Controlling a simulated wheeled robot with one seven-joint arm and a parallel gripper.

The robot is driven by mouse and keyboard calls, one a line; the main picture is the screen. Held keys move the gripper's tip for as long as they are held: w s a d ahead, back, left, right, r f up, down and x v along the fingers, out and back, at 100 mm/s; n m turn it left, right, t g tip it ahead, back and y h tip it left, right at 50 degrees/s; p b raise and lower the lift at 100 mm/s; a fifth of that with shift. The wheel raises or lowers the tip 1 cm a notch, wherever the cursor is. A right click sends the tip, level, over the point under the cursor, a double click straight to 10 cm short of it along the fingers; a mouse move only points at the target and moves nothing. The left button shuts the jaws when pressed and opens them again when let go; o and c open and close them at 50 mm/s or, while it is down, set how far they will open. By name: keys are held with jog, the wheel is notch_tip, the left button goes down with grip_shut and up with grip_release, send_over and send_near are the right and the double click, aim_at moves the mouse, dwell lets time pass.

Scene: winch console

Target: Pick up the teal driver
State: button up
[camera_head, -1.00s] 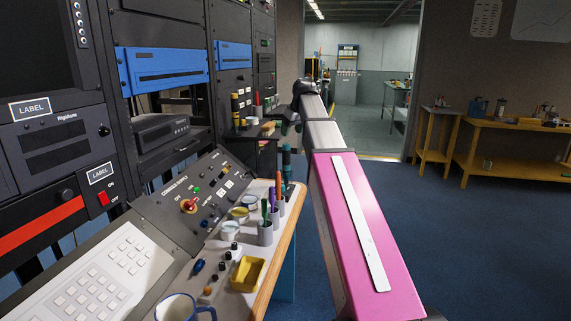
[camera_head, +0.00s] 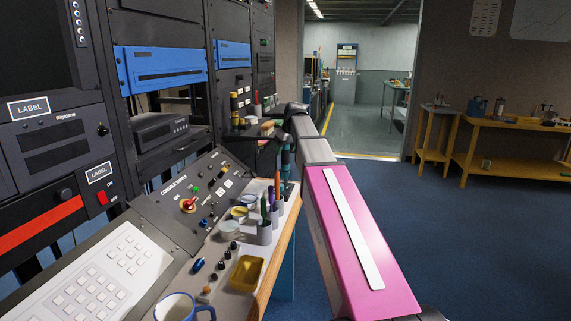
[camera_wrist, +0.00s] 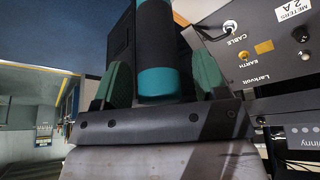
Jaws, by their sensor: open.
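The teal driver (camera_wrist: 158,84) shows in the wrist view as a thick black cylinder with a teal band at its near end. It lies between the two green fingers of my gripper (camera_wrist: 157,88), with a gap visible on the left side and a smaller one on the right. My gripper is open around it. In the head view the driver (camera_head: 285,162) appears as a dark and teal upright shape at the far end of the console desk, just under the end of my arm. Its lower part and my fingers are hard to make out there.
Pen pots (camera_head: 264,233), a yellow tray (camera_head: 246,273), a white mug (camera_head: 177,308) and small knobs stand on the desk's near part. The sloped switch panel (camera_head: 205,190) and racks rise on the left. Open blue floor (camera_head: 450,240) lies to the right.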

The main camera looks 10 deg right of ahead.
jog(key=shift+c, duration=0.3)
jog(key=c, duration=1.1)
jog(key=shift+o, duration=0.2)
jog(key=shift+r, duration=0.15)
notch_tip(320, 180, up, 10)
jog(key=shift+f, duration=0.1)
